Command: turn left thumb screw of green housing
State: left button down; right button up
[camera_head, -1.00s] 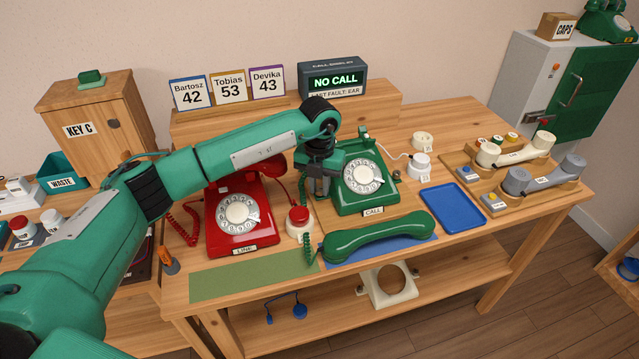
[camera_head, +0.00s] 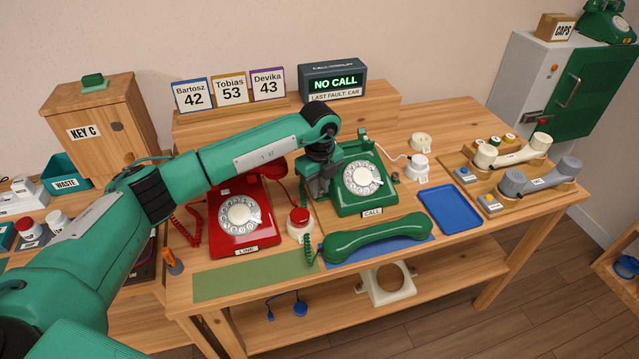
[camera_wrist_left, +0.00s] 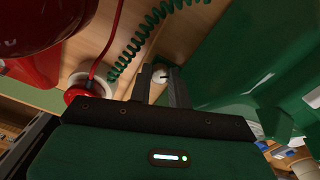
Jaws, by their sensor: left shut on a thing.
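The green housing (camera_head: 367,199) is the green phone labelled CALL, with a white dial, standing upright on the table. My left gripper (camera_head: 322,189) is at its left side, low beside the wall. In the left wrist view the housing (camera_wrist_left: 215,65) fills the upper right, and a small pale round knob, the left thumb screw (camera_wrist_left: 161,75), sits between my fingertips (camera_wrist_left: 160,78). The fingers are shut on it. In the head view the gripper hides this screw. A small knob (camera_head: 395,176) shows at the housing's right side. My right gripper is not in view.
The red LINE phone (camera_head: 238,228) and a red-topped white button (camera_head: 299,222) stand close left of my gripper. The green handset (camera_head: 375,238) lies in front, its coiled cord near the button. A blue tray (camera_head: 450,208) is at the right. The display (camera_head: 333,80) reads NO CALL.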

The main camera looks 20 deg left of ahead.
aim_at(320, 190)
pick_arm(q)
jog(key=n+p, duration=0.3)
jog(key=n, duration=0.5)
jog(key=shift+r, duration=0.15)
jog(key=shift+n+p, duration=0.4)
jog(key=shift+n, duration=0.6)
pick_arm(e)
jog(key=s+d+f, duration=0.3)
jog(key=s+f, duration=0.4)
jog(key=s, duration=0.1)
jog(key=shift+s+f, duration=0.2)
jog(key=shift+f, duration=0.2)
pick_arm(q)
jog(key=c, duration=1.3)
grip_release()
notch_tip(320, 190, up, 4)
jog(key=shift+w+r, duration=0.1)
notch_tip(320, 190, up, 9)
jog(key=b, duration=0.1)
jog(key=shift+r, duration=0.2)
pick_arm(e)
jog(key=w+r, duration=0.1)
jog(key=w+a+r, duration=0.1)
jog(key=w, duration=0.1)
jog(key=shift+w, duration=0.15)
